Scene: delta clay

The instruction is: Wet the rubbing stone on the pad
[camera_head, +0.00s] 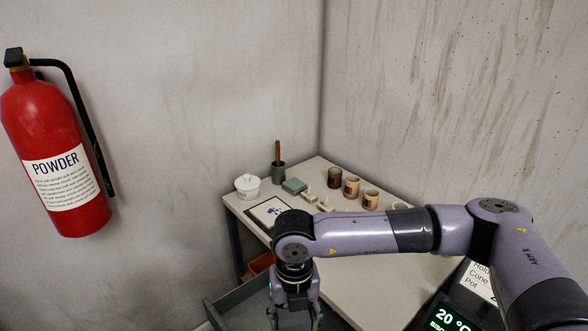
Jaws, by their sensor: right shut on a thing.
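A flat grey-green block (294,186), which looks like the pad, lies at the back of the light table (385,290). Small pale blocks (308,198) lie just in front of it; I cannot tell whether one is the rubbing stone. My right gripper (297,325) points down at the bottom edge of the picture, nearer to me than the pad and well apart from it. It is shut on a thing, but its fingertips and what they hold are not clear. My left gripper is not in view.
Several cups (351,187) line the right side. A grey tray (245,302) and a display (447,317) are nearer. Walls close the corner.

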